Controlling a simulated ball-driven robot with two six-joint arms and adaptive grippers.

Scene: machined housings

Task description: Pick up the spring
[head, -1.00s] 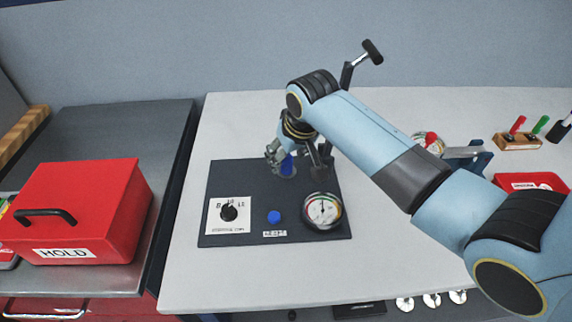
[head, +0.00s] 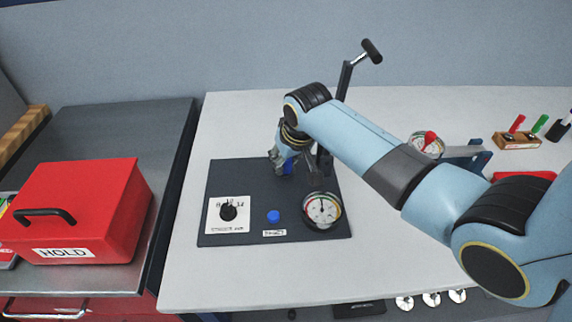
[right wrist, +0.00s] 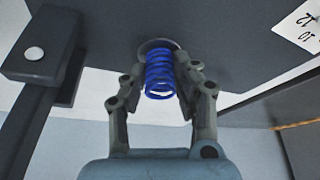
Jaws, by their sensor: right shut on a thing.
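The spring (right wrist: 159,76) is a blue coil, seen in the right wrist view between the fingers of my right gripper (right wrist: 162,82). The gripper is shut on it. A round seat (right wrist: 158,46) on the dark plate shows just beyond the spring's far end; I cannot tell whether the spring still touches it. In the head view my right gripper (head: 285,165) is over the back part of the dark test plate (head: 225,175), and the spring is mostly hidden by the gripper. My left gripper is not in view.
The plate carries a dial with a black knob (head: 229,212), a blue button (head: 273,217) and a round gauge (head: 322,210). A press post with a lever (head: 344,80) stands close beside my right gripper. A red HOLD box (head: 85,210) is at left.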

